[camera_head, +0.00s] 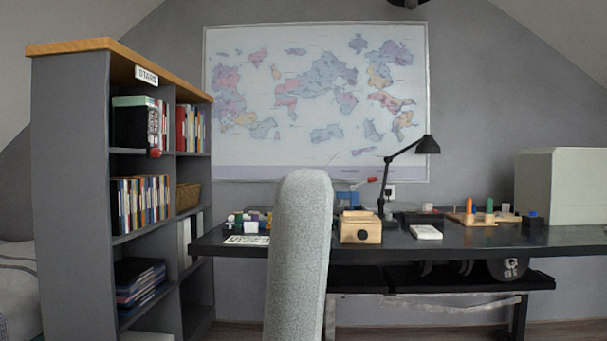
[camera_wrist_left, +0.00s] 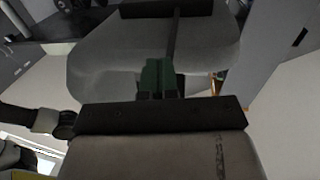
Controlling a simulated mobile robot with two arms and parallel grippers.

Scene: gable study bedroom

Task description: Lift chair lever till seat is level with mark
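The desk chair shows in the head view as a tall grey speckled backrest (camera_head: 300,255) in front of the desk. Its seat, lever and any level mark do not show there. In the left wrist view, a smooth grey rounded shape (camera_wrist_left: 105,65) fills the upper middle; I cannot tell which part of the chair it is, if any. Dark green parts (camera_wrist_left: 152,80) sit below it, behind a black bar on a grey-beige block. No lever can be made out. My right gripper is in neither view.
The dark desk (camera_head: 470,236) spans the middle and right, with a wooden box (camera_head: 360,228), a black lamp (camera_head: 427,145) and small items on it. A grey bookshelf (camera_head: 72,200) stands at left. A pale cabinet (camera_head: 565,187) stands at right.

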